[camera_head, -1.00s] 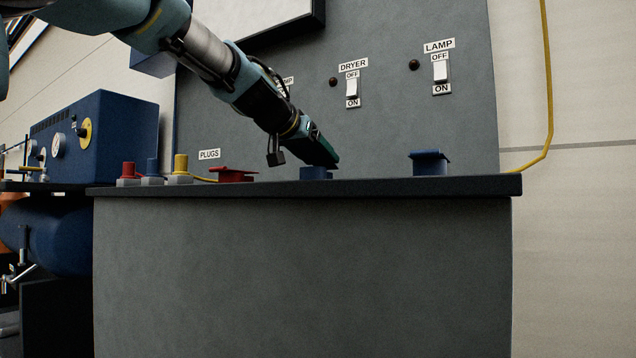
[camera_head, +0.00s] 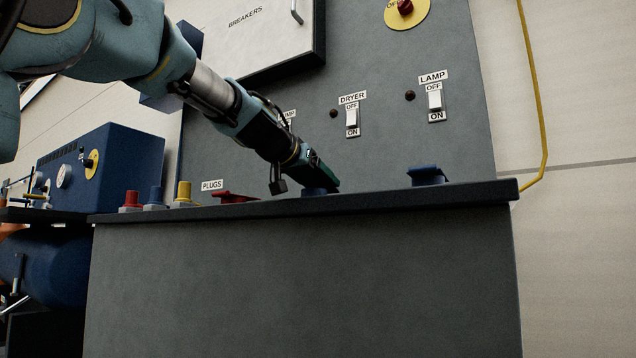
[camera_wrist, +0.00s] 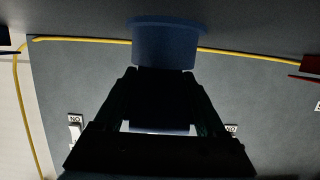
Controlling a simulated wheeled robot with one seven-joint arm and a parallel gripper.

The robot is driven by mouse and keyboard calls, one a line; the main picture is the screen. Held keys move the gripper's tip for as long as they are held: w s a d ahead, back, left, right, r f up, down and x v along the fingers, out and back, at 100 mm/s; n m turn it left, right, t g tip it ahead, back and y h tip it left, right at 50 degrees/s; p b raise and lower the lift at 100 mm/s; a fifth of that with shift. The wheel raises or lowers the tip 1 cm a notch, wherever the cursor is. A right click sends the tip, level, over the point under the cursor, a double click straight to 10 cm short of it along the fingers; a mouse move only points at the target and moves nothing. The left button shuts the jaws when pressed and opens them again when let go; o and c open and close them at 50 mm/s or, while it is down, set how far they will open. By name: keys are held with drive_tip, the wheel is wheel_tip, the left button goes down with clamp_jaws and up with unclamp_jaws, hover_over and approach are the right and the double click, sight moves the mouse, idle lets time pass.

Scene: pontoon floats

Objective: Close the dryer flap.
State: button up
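The blue socket (camera_head: 312,191) below the DRYER switch stands on the dark counter. It also shows in the wrist view as a short blue cylinder (camera_wrist: 165,45) with a wider rim, straight ahead of my gripper (camera_wrist: 160,72). In the head view my gripper (camera_head: 334,184) slants down to the right, with its tip at or just above this socket. I cannot tell whether it touches. The dryer flap cannot be made out apart from the socket; the gripper covers that area. The fingers are dark, and their gap is unclear.
A second blue socket (camera_head: 428,175) with a lid stands to the right, and a red one (camera_head: 235,197) to the left. Red, blue and yellow plugs (camera_head: 183,192) stand farther left. The grey panel (camera_head: 400,140) rises behind. The counter (camera_head: 460,193) between the blue sockets is clear.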

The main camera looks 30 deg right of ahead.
drive_tip(key=o, duration=0.4)
drive_tip(key=shift+a, duration=0.1)
drive_tip(key=v, duration=1)
drive_tip(key=shift+s+a+r+p, duration=0.1)
drive_tip(key=shift+s+a+p, duration=0.05)
drive_tip(key=shift+a+p, duration=0.15)
